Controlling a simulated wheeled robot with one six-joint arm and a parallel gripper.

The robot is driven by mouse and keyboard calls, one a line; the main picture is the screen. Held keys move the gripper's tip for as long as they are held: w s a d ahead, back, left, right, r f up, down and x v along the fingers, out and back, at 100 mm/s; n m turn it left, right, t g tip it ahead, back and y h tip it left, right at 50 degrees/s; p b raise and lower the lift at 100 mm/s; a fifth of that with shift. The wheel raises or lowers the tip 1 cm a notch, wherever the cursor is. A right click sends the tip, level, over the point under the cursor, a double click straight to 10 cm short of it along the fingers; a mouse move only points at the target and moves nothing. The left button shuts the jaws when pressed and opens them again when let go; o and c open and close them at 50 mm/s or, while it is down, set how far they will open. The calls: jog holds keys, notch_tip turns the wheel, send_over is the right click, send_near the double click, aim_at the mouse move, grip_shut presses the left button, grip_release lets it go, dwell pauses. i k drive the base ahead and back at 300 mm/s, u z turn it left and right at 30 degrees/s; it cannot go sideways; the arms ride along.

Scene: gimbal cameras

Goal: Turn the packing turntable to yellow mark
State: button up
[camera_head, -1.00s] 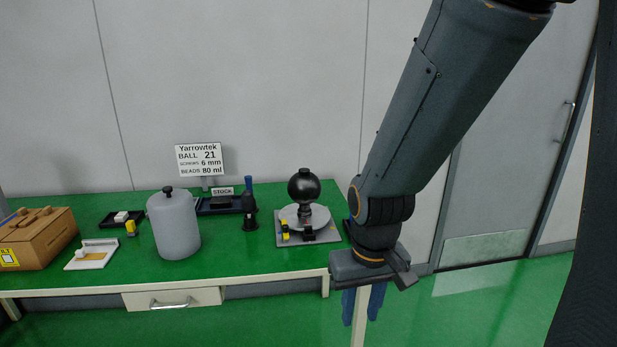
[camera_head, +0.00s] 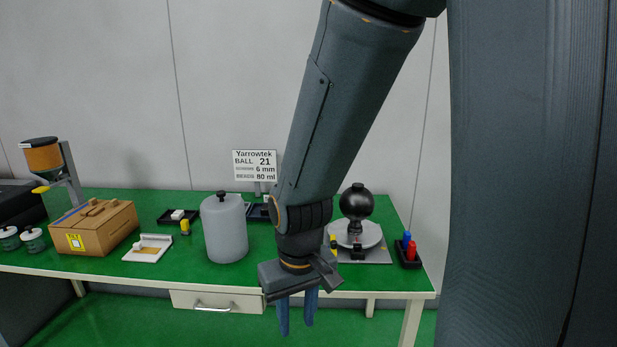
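The packing turntable is a pale round disc (camera_head: 368,236) on a grey base plate (camera_head: 378,256) at the right end of the green table. A black ball (camera_head: 357,201) stands on a dark holder on the disc. A small yellow mark (camera_head: 333,241) and a black block (camera_head: 358,252) show at the disc's front left. My arm covers the plate's left edge. My gripper (camera_head: 298,312) hangs in front of the table's front edge, left of and nearer than the turntable. Its two blue fingers point down with a gap between them, open and empty.
A cardboard box (camera_head: 95,228) and a white tray (camera_head: 148,248) are further left. A dark tray with a red bottle (camera_head: 411,251) and a blue bottle (camera_head: 406,239) is right of the turntable. A drawer (camera_head: 215,300) is below.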

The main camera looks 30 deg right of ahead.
aim_at(357, 203)
jog(key=u, duration=0.3)
jog(key=i, duration=0.7)
jog(key=z, duration=0.45)
jog(key=i, duration=0.7)
jog(key=z, duration=0.7)
